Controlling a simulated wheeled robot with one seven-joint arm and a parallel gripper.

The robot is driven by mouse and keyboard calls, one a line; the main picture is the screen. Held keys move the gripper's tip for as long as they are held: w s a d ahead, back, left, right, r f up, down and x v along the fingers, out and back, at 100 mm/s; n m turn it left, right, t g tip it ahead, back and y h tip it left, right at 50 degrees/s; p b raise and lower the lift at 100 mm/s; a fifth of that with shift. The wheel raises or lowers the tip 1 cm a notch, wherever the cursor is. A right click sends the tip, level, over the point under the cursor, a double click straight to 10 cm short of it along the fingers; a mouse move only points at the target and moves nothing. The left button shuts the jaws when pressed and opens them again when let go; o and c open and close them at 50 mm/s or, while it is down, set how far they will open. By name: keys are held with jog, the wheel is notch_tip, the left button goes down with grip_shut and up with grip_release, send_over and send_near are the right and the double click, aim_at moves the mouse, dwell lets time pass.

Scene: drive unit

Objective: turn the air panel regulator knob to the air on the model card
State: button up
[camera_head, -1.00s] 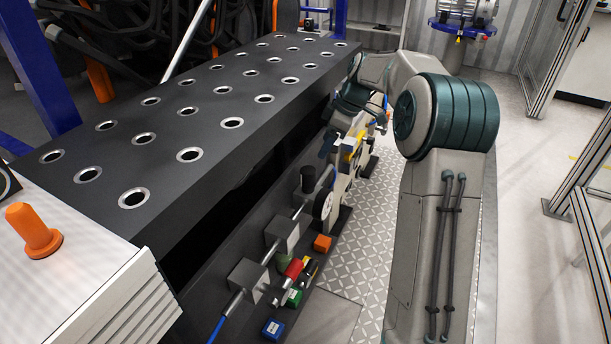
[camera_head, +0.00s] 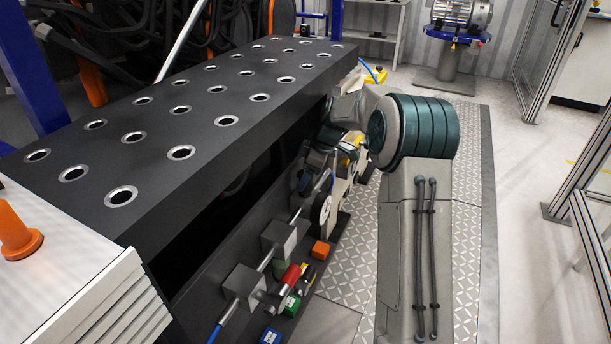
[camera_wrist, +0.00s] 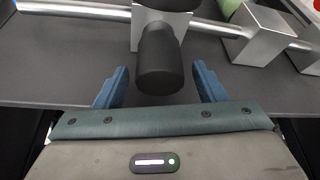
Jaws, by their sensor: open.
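The black regulator knob (camera_wrist: 159,60) stands out from a silver block (camera_wrist: 181,33) on a metal pipe in the wrist view. My gripper (camera_wrist: 160,72) is open, with one blue finger on each side of the knob. A gap shows between the knob and each finger. In the head view my gripper (camera_head: 316,172) is low beside the black bench, at the air panel, and its wrist largely hides the knob. The knob's marking cannot be read. I cannot make out a model card.
Two silver blocks (camera_head: 278,237) sit on the air line, near a red part (camera_head: 290,275), green parts and an orange block (camera_head: 320,249). A round gauge (camera_head: 324,208) is close to my gripper. The black bench (camera_head: 215,100) overhangs on the left. Tread-plate floor (camera_head: 345,275) is open on the right.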

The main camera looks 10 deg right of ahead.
jog(key=c, duration=1)
jog(key=shift+m+t+h, duration=0.4)
jog(key=shift+m+t, duration=0.3)
jog(key=shift+m, duration=1.3)
jog(key=o, duration=1)
jog(key=p+v, duration=0.2)
jog(key=v, duration=1.1)
jog(key=shift+r+p, duration=0.3)
jog(key=shift+r, duration=0.1)
jog(key=shift+d, duration=0.1)
